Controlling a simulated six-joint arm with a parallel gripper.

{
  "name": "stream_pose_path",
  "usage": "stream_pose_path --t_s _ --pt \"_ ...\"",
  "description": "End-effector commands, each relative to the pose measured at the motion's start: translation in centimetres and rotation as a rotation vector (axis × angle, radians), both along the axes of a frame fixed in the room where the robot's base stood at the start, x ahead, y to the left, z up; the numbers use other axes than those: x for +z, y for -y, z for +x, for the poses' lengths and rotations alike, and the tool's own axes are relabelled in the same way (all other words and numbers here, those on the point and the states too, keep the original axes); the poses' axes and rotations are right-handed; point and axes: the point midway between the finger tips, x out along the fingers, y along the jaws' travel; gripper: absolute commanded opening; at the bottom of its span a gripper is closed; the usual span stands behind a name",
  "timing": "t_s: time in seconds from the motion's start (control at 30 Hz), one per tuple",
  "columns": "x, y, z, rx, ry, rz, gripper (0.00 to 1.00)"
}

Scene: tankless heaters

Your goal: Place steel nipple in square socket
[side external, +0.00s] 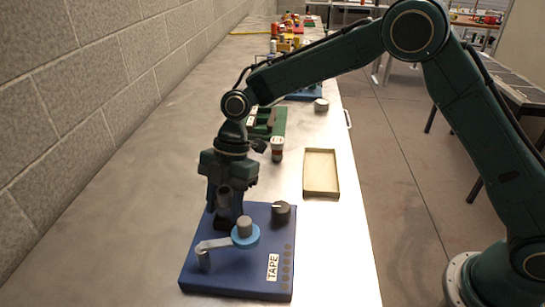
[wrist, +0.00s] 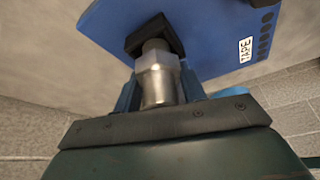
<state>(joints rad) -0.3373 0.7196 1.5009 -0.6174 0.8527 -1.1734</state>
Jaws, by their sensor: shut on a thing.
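My gripper (side external: 225,204) is shut on the steel nipple (side external: 224,197), low over the far left part of the blue board (side external: 263,265) labelled TAPE. In the wrist view the nipple (wrist: 158,84) is a silver hex-bodied piece between the fingers (wrist: 158,100). Its narrower far end points at the black square socket (wrist: 150,32) on the blue board and overlaps it in the picture. The socket is dark and partly hidden behind my gripper in the side view. I cannot tell how deep the nipple's end sits in it.
The board also bears a blue disc (side external: 246,240) with a grey cylinder, a grey crank arm (side external: 213,245) and a black knob (side external: 281,211), close to my gripper. An empty tan tray (side external: 321,178), a small bottle (side external: 277,152) and a green fixture (side external: 280,121) stand beyond. A block wall (side external: 60,130) runs along the left.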

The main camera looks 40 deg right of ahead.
Motion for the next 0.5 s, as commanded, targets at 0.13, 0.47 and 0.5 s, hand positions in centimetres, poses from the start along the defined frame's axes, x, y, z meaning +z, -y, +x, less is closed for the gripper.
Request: stream_pose_path --t_s 0.13,0.47,0.5 --pt "-0.19 -0.02 0.01 0.0 0.001 0.0 0.07" --pt "-0.67 -0.02 0.0 0.0 0.0 0.0 0.07" --pt "-0.76 -0.03 0.0 -0.001 0.0 0.0 0.07"
